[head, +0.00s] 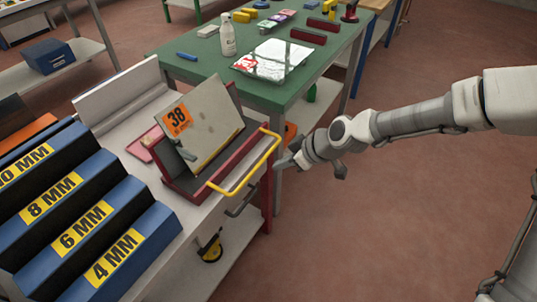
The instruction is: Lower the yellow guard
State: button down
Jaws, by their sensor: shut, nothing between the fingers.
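The yellow guard (258,171) is a bent yellow bar at the right side of the red-framed glass edger (180,181). It sticks out past the bench edge toward the right. A tilted glass sheet with an orange "38" label (177,119) rests in the edger, behind the guard. My gripper (283,164) is shut and empty, just right of the guard's outer bar. The gripper is small in this view, so I cannot tell whether it touches the bar. A dark bar (241,202) shows below the guard.
A blue stepped rack (75,222) marked 4 to 10 MM stands at the left. A green table (208,66) behind holds a white bottle (227,35) and a glass sheet (273,60). A yellow tape measure (210,249) sits below the bench. Open floor lies at the right.

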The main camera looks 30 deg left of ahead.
jog(key=shift+s+d+f+p, duration=0.1)
jog(key=shift+d+f+p, duration=0.05)
jog(key=shift+d, duration=0.8)
jog(key=shift+s+d+f+p, duration=0.1)
jog(key=shift+d+f+p, duration=0.05)
jog(key=shift+d, duration=0.8)
jog(key=shift+w+d, duration=0.1)
